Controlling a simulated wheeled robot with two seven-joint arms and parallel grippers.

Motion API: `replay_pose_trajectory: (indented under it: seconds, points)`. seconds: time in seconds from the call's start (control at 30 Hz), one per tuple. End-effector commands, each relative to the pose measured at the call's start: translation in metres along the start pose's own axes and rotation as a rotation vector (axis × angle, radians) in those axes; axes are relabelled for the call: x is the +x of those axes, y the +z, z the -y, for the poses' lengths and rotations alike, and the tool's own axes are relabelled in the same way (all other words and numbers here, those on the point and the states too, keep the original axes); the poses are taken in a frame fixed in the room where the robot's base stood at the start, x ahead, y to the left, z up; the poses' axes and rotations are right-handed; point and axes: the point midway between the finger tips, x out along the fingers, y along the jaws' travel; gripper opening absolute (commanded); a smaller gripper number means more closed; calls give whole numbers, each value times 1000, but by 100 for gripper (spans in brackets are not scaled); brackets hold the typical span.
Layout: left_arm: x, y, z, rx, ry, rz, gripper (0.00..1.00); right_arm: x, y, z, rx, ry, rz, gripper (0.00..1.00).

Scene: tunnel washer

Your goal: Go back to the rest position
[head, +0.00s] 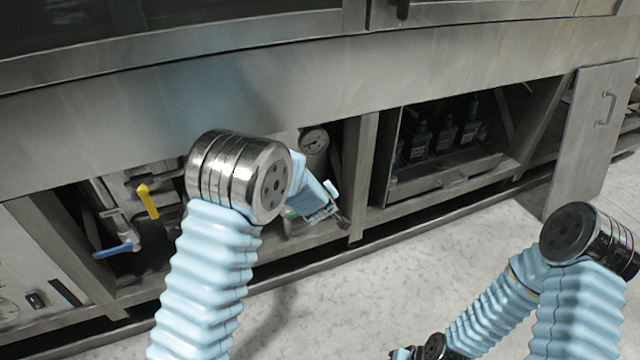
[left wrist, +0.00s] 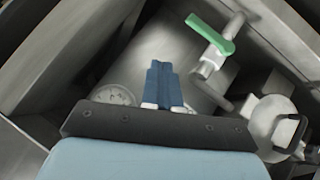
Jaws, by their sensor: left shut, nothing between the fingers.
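My left gripper (head: 340,217) is in front of the open middle bay of the steel washer (head: 300,95), low beside the pressure gauge (head: 314,141). In the left wrist view its two dark blue fingers (left wrist: 163,72) are together with nothing between them. They point into the bay, towards a grey cylindrical body (left wrist: 165,50). A green-handled valve (left wrist: 212,34) is to the right of the fingers, apart from them. My right arm is folded at the lower right of the head view. Its far end is cut off at the bottom edge, and its gripper does not show.
A yellow valve handle (head: 148,201) and a blue one (head: 113,250) sit in the left bay. A drawer (head: 447,176) of bottles is in the right bay. A cabinet door (head: 585,135) stands open at the right. The floor (head: 390,265) in front is clear.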

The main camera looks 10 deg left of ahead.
Motion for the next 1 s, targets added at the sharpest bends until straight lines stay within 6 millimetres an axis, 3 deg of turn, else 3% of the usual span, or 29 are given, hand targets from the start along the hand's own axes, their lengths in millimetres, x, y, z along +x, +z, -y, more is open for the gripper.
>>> replay_pose_trajectory:
  seconds: [0.13, 0.23, 0.37, 0.47, 0.6, 0.7, 0.83, 1.0]
  points:
    - [-3, 1, 1, 1, -4, 2, 0, 0, 0, 0, 0, 0, 0, 43]
    - [1, 12, 17, 26, -23, 30, 0, 0, 0, 0, 0, 0, 0, 43]
    - [5, 58, 76, 122, -83, 155, 0, 0, 0, 0, 0, 0, 0, 43]
    - [-5, 114, 137, 221, -123, 320, 0, 0, 0, 0, 0, 0, 0, 43]
    - [-50, 196, 206, 339, -114, 587, 0, 0, 0, 0, 0, 0, 0, 43]
    - [-91, 242, 234, 390, -66, 755, 0, 0, 0, 0, 0, 0, 0, 43]
    - [-135, 277, 249, 423, 5, 901, 0, 0, 0, 0, 0, 0, 0, 43]
    - [-157, 291, 252, 438, 50, 963, 0, 0, 0, 0, 0, 0, 0, 43]
